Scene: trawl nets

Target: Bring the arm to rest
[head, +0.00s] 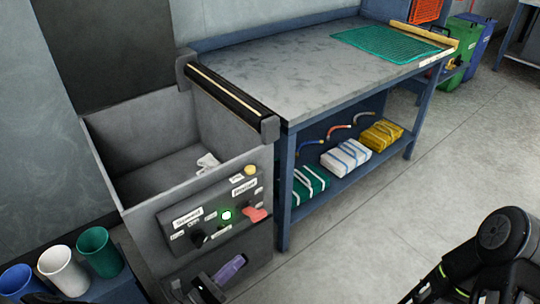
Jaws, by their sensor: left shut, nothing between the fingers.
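The black shape at the bottom edge, by the front of the grey machine, looks like my left gripper (208,287). It is shut and empty, low at the frame's edge, and most of its arm is out of frame. A purple handle (230,269) shows right beside it; whether they touch I cannot tell. My right arm (500,240) shows as a dark joint with a green-yellow strip at the bottom right. Its gripper is out of frame.
Several cups (62,268) stand lower left. The floor (350,230) is clear.

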